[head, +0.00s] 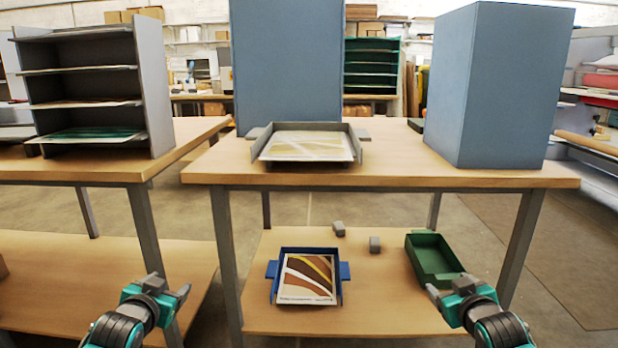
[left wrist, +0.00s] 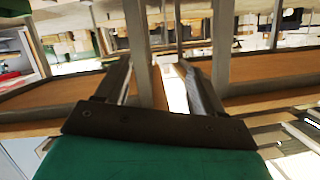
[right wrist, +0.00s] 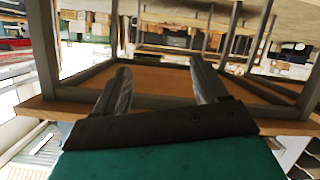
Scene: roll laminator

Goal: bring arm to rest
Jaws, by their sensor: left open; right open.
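My left gripper (head: 168,290) is open and empty in the lower left of the head view, in front of the left table's legs. Its two spread fingers also show in the left wrist view (left wrist: 158,82), with nothing between them. My right gripper (head: 452,290) is open and empty at the lower right of the head view, in front of the green tray. Its spread fingers show in the right wrist view (right wrist: 160,88), with only table parts seen beyond them.
A wooden table (head: 400,178) bears blue boxes (head: 288,60) and a grey tray (head: 358,150) with a sheet. Its lower shelf (head: 390,318) holds a blue tray (head: 345,270) with a print, a green tray (head: 432,262) and two grey blocks. A grey rack (head: 155,85) stands left.

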